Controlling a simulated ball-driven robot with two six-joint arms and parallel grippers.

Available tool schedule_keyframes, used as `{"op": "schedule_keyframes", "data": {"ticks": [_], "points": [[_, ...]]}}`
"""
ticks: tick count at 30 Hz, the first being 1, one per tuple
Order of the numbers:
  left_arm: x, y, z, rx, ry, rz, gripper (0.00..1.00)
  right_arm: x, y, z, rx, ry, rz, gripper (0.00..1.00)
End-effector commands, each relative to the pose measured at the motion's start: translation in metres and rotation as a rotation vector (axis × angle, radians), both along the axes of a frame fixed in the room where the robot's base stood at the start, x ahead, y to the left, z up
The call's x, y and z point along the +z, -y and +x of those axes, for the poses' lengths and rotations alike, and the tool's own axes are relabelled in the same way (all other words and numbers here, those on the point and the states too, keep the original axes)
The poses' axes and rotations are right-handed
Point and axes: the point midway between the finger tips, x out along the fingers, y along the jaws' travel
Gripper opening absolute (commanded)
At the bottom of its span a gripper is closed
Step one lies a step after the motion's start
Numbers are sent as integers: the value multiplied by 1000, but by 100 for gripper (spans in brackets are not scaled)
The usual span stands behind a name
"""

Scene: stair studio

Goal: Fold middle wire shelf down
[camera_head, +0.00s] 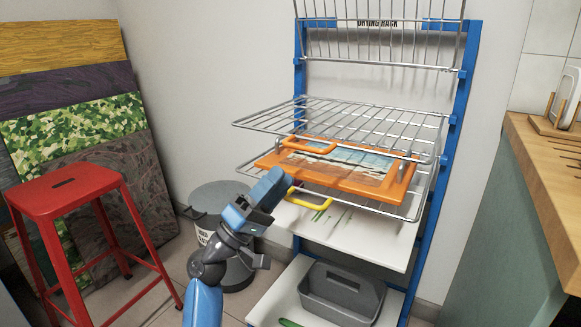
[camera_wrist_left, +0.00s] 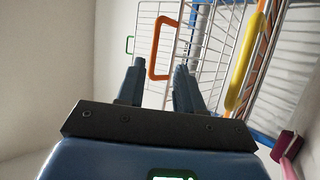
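The middle wire shelf (camera_head: 350,121) juts out from the blue drying rack (camera_head: 460,95) and looks about level. An orange handle (camera_head: 308,147) shows at its front edge. My left gripper (camera_head: 271,192) is below and left of that handle, with its fingers apart and nothing between them. In the left wrist view the orange handle (camera_wrist_left: 155,60) shows beyond the open fingertips (camera_wrist_left: 161,72), apparently not touched. The top wire shelf (camera_head: 380,35) stands upright against the rack. The lower wire shelf (camera_head: 414,202) is level and holds an orange-framed picture (camera_head: 345,175). My right gripper is not in view.
A yellow handle (camera_head: 313,203) is on the lower shelf's front, close to my left gripper. White boards (camera_head: 350,232) and a grey caddy (camera_head: 340,293) are below. A grey bin (camera_head: 215,200) and red stool (camera_head: 68,190) stand left; a wooden counter (camera_head: 550,175) is right.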

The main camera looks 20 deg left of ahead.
Motion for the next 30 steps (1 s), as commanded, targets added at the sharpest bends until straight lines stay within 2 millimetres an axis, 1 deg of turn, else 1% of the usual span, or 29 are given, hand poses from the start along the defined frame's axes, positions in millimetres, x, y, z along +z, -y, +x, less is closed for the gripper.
{"op": "schedule_keyframes", "data": {"ticks": [1, 3, 9, 15, 30], "points": [[-7, -5, -4, 2, -4, -1, 36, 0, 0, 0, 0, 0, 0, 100], [-15, -10, -10, 3, -4, -1, 36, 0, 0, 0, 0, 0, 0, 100], [-28, -20, -21, 1, -3, 0, 36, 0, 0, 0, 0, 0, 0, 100], [-32, -22, -24, 1, -2, 1, 36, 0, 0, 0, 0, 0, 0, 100], [-31, -24, -23, 9, -1, -5, 36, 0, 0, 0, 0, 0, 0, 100]]}}
